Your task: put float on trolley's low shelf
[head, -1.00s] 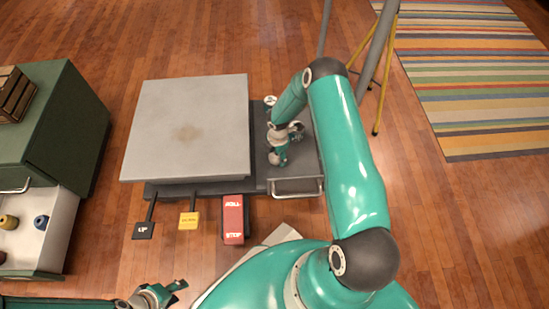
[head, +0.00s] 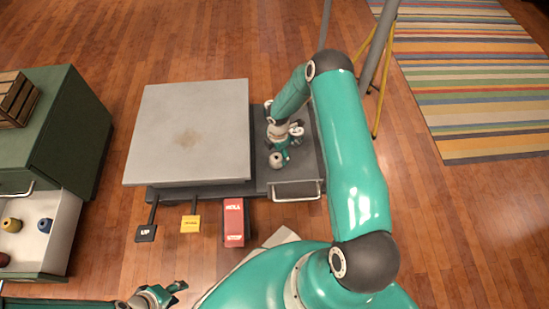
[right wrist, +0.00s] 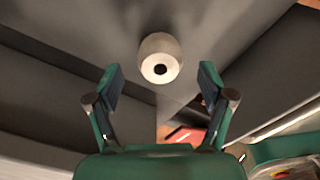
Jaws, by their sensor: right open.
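A cream, rounded float (head: 277,160) with a dark hole sits on the dark low shelf (head: 302,172) of the trolley, beside the raised grey top plate (head: 190,130). In the right wrist view the float (right wrist: 160,57) lies beyond and between my fingertips, apart from them. My right gripper (head: 286,149) is open and empty, close to the float; its spread fingers also show in the right wrist view (right wrist: 160,85). My left gripper (head: 175,291) is at the lower left, away from the trolley, and its fingers look parted.
Pedals marked UP (head: 146,234), yellow (head: 190,224) and red (head: 234,222) stick out in front of the trolley. A green cabinet (head: 60,120) with an open drawer (head: 62,225) holding coloured floats stands left. A yellow-legged stand (head: 378,115) and striped rug (head: 470,90) are at right.

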